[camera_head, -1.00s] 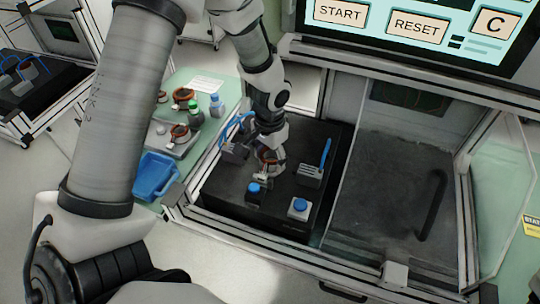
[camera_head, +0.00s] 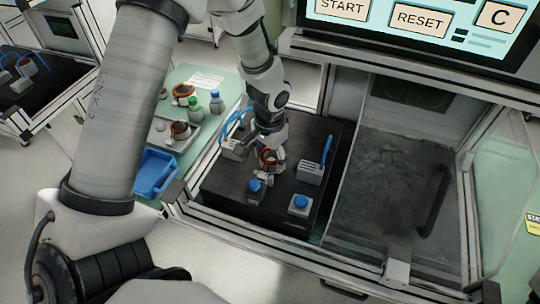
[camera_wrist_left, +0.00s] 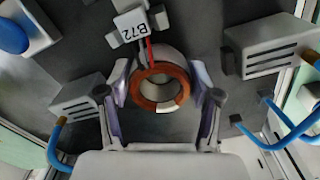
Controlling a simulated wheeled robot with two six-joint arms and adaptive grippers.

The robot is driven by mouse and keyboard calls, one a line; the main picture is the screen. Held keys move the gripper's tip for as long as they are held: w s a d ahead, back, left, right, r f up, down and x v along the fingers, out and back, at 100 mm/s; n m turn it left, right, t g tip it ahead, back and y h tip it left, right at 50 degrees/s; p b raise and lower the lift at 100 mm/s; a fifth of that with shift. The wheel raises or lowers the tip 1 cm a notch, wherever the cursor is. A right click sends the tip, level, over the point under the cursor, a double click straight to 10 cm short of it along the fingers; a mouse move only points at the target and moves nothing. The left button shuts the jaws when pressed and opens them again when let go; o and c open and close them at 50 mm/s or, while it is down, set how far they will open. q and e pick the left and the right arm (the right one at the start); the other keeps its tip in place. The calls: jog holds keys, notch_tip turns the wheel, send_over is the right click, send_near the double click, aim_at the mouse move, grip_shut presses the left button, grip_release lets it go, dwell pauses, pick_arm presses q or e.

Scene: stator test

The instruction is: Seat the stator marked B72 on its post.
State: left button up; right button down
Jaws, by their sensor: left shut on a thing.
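The stator marked B72 (camera_wrist_left: 158,87) is a ring with a copper winding and a pale inner wall. Red and dark leads run from it to a white B72 tag (camera_wrist_left: 131,26). My left gripper (camera_wrist_left: 161,92) is shut on the stator, one finger on each side. In the head view the gripper (camera_head: 270,158) holds the stator (camera_head: 265,157) over the black test bed (camera_head: 228,190). The post cannot be made out, and I cannot tell how high the stator is above the bed. My right gripper is not in view.
Grey blocks with blue cables or a handle (camera_head: 312,172) stand around the gripper. Two blue-button boxes (camera_head: 300,205) are at the bed's front. A green side table (camera_head: 207,85) holds a blue bin (camera_head: 155,173), bottles and other stators. A clear door (camera_head: 400,150) is right.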

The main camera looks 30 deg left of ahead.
pick_arm(q)
jog(key=o, duration=1.5)
jog(key=shift+o, duration=0.2)
jog(key=shift+r, duration=0.15)
notch_tip(320, 180, up, 12)
